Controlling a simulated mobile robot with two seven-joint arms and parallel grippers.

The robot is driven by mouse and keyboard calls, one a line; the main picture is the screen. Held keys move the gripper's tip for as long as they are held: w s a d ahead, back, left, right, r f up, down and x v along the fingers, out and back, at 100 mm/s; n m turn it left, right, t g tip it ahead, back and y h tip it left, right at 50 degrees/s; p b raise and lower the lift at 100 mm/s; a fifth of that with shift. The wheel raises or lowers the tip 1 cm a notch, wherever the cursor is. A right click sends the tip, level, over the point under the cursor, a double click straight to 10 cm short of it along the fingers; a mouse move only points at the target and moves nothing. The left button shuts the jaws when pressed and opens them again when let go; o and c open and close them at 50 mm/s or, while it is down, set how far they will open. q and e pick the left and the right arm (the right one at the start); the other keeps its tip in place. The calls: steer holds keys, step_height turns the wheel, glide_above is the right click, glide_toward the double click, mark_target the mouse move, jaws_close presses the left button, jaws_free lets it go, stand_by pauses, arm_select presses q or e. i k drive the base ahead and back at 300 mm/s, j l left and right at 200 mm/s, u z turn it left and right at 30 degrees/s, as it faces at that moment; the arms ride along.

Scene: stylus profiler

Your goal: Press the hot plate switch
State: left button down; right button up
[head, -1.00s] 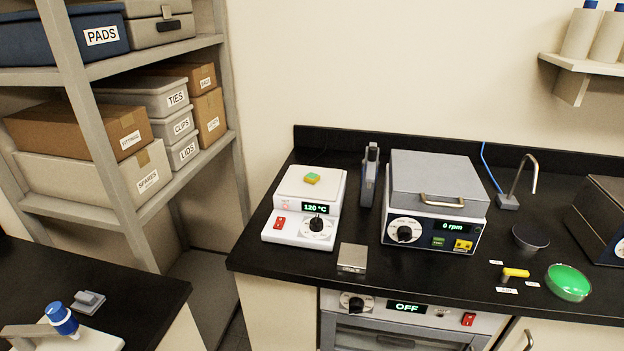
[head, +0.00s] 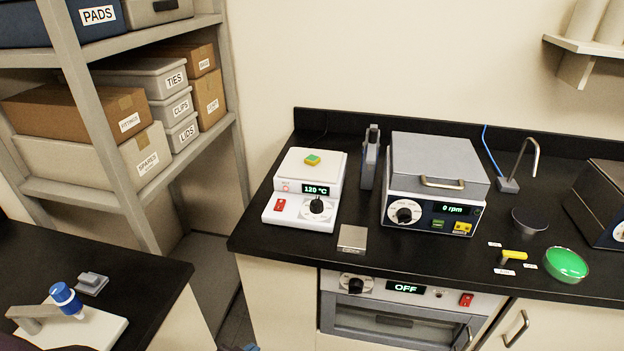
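The white hot plate (head: 327,223) stands at the left end of the black counter. Its display (head: 316,190) reads 120 °C. A red switch (head: 280,205) sits at the left of its front panel, with a black knob (head: 317,206) to the right. A small yellow and green piece (head: 312,160) lies on the plate's top. Neither of my grippers can be made out in the head view.
A spin device (head: 432,180) reading 0 rpm stands right of the hot plate. A metal block (head: 352,239) lies in front. Below the counter, an oven display (head: 405,287) reads OFF. A shelf rack (head: 110,150) stands left.

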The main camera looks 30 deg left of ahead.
mark_target(280, 204)
steer(key=i+l, duration=0.15)
steer(key=l, duration=0.2)
steer(key=i+l, duration=0.15)
steer(key=l, duration=0.25)
steer(key=i+l, duration=0.2)
steer(key=l, duration=0.15)
steer(key=i+l, duration=0.15)
steer(key=l, duration=0.25)
steer(key=u, duration=2.7)
